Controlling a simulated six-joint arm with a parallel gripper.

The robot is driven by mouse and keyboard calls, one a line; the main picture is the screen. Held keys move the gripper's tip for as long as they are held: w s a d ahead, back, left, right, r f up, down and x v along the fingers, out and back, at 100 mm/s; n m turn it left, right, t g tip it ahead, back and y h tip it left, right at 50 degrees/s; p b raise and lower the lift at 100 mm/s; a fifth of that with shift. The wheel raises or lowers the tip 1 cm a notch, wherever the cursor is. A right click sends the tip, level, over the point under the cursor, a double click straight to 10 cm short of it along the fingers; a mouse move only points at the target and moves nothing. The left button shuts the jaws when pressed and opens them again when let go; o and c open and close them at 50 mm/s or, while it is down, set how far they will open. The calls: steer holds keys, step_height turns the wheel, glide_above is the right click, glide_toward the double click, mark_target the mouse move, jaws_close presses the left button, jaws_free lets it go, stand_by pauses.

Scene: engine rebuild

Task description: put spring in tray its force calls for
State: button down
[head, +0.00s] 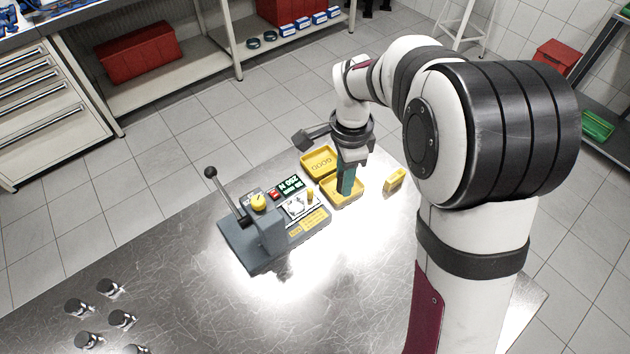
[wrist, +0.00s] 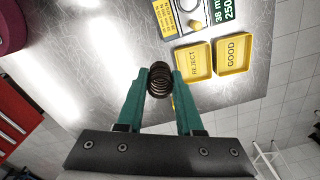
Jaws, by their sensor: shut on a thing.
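My gripper (wrist: 160,88) is shut on a dark coil spring (wrist: 159,78), held between its green fingertips in the wrist view. In the head view my gripper (head: 346,190) hangs in front of the yellow REJECT tray (head: 331,187); the spring is hidden there. The wrist view shows the spring beside the REJECT tray (wrist: 205,72), apart from it in the picture. The yellow GOOD tray (head: 319,161) lies beside it, also in the wrist view (wrist: 233,68). The grey spring tester (head: 262,238) has a lever and a green display (wrist: 225,12) showing 38 and 250, partly cut off.
A small yellow block (head: 395,179) stands right of the REJECT tray. Several metal cylindrical parts (head: 122,319) stand at the table's front left. The metal table (head: 240,305) is clear between them and the tester. The table's far edge runs just behind the trays.

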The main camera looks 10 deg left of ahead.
steer(key=w+d+f+m, duration=0.1)
steer(key=w+d+m, duration=0.2)
steer(key=w, duration=0.3)
steer(key=w+d+f+m, duration=0.1)
steer(key=w+d+m, duration=0.1)
steer(key=w, duration=0.5)
glide_above(321, 164)
step_height(321, 164, down, 7)
steer(key=shift+d+r, duration=0.1)
steer(key=shift+s+f, duration=0.1)
steer(key=shift+f, duration=1.85)
steer(key=c, duration=0.6)
jaws_free()
steer(key=shift+f, duration=0.15)
steer(key=shift+o, duration=0.2)
